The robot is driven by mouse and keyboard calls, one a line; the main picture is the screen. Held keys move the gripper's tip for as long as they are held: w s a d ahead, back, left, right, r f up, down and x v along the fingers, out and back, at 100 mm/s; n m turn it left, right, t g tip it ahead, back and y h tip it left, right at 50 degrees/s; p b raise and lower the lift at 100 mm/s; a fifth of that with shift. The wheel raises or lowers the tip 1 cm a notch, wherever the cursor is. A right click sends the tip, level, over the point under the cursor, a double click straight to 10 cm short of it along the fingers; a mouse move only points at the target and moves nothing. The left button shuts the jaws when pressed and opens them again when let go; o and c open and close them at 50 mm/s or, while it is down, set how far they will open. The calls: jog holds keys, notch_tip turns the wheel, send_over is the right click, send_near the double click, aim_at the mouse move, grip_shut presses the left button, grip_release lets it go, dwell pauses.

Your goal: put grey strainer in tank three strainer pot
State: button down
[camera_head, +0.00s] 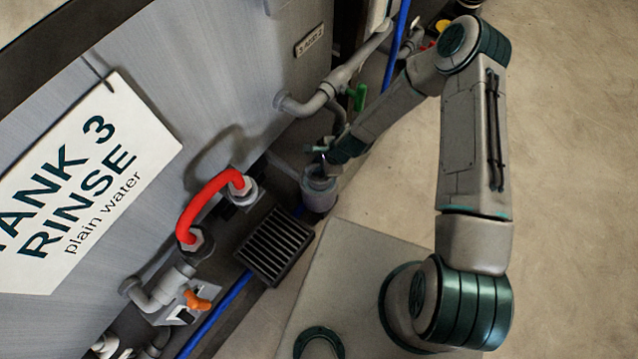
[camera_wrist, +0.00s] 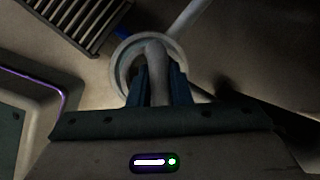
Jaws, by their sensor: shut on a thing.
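My gripper (camera_head: 330,162) points down at a round grey pot (camera_head: 319,196) on the floor side of the tank wall. In the wrist view its fingers (camera_wrist: 160,85) are shut on a pale grey piece (camera_wrist: 156,62), which looks like the top of the grey strainer. The pot's round rim (camera_wrist: 119,68) shows around this piece. The strainer's lower part is hidden, and I cannot tell how deep it sits in the pot. The large sign (camera_head: 75,190) on the wall at left reads Tank 3 Rinse, plain water.
A slatted floor grate (camera_head: 275,245) lies left of the pot. A red hose loop (camera_head: 208,205) and an orange-handled valve (camera_head: 197,300) are further left. A grey pipe (camera_head: 335,85) with a green handle (camera_head: 358,97) stands above. Open floor (camera_head: 575,150) lies at right.

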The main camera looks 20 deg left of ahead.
aim_at(320, 180)
notch_tip(320, 180, down, 11)
jog(key=b, duration=0.2)
jog(key=shift+f+b, duration=0.2)
jog(key=shift+b, duration=0.15)
jog(key=shift+f, duration=0.15)
jog(key=c, duration=1.3)
grip_release()
jog(key=shift+c, duration=0.2)
